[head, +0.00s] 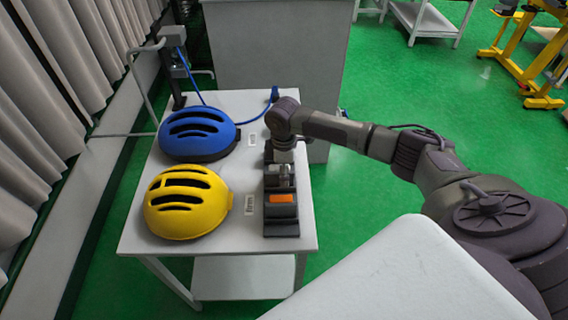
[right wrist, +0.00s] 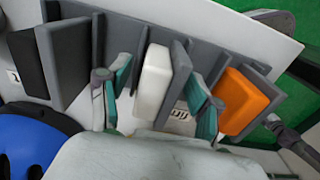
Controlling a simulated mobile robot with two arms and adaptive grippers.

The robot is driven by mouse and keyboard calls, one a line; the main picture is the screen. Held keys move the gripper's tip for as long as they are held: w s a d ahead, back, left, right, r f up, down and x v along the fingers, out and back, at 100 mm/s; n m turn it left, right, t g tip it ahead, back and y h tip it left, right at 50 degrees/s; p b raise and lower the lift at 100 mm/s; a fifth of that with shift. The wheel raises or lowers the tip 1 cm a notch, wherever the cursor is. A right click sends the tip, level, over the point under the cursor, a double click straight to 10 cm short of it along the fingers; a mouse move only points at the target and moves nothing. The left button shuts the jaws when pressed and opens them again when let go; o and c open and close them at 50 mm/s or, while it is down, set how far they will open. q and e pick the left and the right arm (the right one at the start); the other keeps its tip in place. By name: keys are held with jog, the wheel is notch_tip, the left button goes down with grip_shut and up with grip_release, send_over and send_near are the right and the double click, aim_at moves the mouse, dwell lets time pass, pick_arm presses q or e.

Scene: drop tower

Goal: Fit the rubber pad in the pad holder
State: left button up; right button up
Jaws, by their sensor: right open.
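A grey rack (right wrist: 185,75) with upright dividers stands along the right edge of the table; it also shows in the head view (head: 282,229). It holds an orange block (right wrist: 248,101), a white block (right wrist: 152,82) and a black block (right wrist: 27,63). I cannot tell which one is the rubber pad. My right gripper (right wrist: 160,100) is open over the rack, its fingers on either side of the white block and a divider, not closed on them. In the head view my right arm hides the rack's far part. I cannot make out the pad holder. My left gripper is out of view.
A blue helmet (head: 196,133) and a yellow helmet (head: 187,203) lie on the white table (head: 140,240), left of the rack. A dark post (head: 174,70) with a blue cable stands at the far left corner. A grey cabinet (head: 275,45) is behind the table.

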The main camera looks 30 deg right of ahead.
jog(key=r, duration=0.1)
jog(key=r+b, duration=0.2)
jog(key=r, duration=0.1)
jog(key=shift+w+d+r, duration=0.1)
jog(key=shift+w+d, duration=0.1)
jog(key=shift+d, duration=0.15)
notch_tip(320, 180, up, 10)
jog(key=b, duration=0.1)
jog(key=shift+f, duration=0.2)
jog(key=shift+s+d, duration=0.1)
